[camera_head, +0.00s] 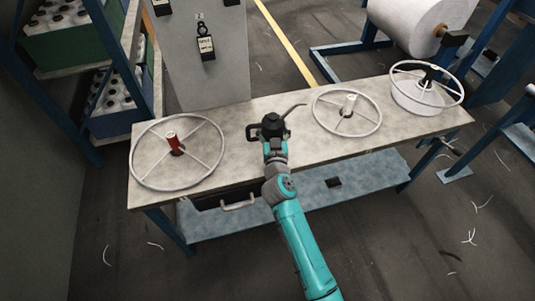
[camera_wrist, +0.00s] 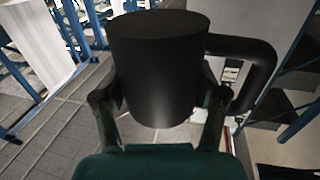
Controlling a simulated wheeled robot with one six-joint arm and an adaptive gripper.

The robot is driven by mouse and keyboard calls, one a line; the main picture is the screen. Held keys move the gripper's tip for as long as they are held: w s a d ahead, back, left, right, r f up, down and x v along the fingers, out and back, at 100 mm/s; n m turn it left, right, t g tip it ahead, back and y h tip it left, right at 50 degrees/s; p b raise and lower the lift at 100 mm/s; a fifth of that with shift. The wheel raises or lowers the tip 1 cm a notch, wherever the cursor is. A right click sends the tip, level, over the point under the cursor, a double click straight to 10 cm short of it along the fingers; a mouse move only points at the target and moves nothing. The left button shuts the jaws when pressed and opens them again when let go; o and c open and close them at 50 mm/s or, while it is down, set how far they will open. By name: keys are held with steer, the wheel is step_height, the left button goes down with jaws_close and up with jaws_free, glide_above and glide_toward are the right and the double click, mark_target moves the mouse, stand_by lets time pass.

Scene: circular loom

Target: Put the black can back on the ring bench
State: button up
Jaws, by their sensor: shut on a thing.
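The black can (camera_wrist: 158,65) fills the middle of the wrist view, a dark cylinder with a looped handle on its right side. My gripper (camera_wrist: 162,108) is shut on its body, one finger on each side. In the head view the can (camera_head: 272,121) is at the end of my arm, over the middle of the ring bench (camera_head: 238,165), with a thin spout pointing up and right. I cannot tell whether its base touches the bench top. The bench has a pale top and blue legs.
A white ring with a red spool (camera_head: 173,142) lies left of the can. Another ring (camera_head: 347,112) and a ring with a white drum (camera_head: 428,92) lie to the right. A grey panel (camera_head: 208,60) stands behind. Bare top surrounds the can.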

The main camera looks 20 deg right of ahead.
steer(key=f, duration=0.5)
steer(key=shift+a, duration=0.2)
steer(key=shift+d+f, duration=0.2)
steer(key=shift+f, duration=2.05)
steer(key=shift+f, duration=0.1)
steer(key=o, duration=1.8)
steer(key=shift+v, duration=6)
